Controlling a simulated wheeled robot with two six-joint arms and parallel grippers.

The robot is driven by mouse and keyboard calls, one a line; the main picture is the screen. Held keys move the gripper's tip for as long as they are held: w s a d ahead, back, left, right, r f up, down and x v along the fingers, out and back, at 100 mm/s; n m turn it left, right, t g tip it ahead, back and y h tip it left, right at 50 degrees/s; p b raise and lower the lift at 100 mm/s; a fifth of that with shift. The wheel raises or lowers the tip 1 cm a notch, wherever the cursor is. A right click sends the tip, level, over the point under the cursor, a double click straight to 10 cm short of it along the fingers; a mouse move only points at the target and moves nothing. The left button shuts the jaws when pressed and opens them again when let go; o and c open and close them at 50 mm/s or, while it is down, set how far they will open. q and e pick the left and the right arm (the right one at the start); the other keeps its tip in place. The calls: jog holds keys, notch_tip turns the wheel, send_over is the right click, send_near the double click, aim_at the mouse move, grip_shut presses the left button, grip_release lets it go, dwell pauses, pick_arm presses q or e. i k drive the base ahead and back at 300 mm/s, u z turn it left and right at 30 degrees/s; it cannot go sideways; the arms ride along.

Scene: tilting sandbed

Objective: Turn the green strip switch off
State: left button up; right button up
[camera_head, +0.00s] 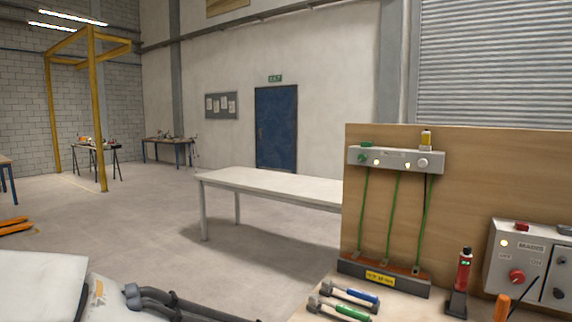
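A light grey strip box (393,160) is fixed high on the upright wooden board at the right. At its left end are a green block (366,144) on top and a green round knob (362,158) on the front. Two small lights on the front glow yellowish-white. A pale round knob (423,163) sits at the right end, with a yellow-topped piece (426,138) above it. Green cables (395,215) run down from the box to a dark base strip (350,268). The switch position is too small to tell. I make out neither gripper.
A grey control box (512,252) with a red knob stands at the right. A red-and-black tool (463,275) stands upright on the bench, near blue-handled (362,297) and green-handled (352,313) tools. A white table (270,185) stands behind, left of the board. Open floor lies left.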

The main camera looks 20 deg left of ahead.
aim_at(362, 157)
jog(key=k, duration=0.35)
jog(key=u, duration=1.2)
jog(key=i, duration=1.45)
jog(key=z, duration=1.05)
jog(key=i, duration=0.65)
jog(key=z, duration=0.65)
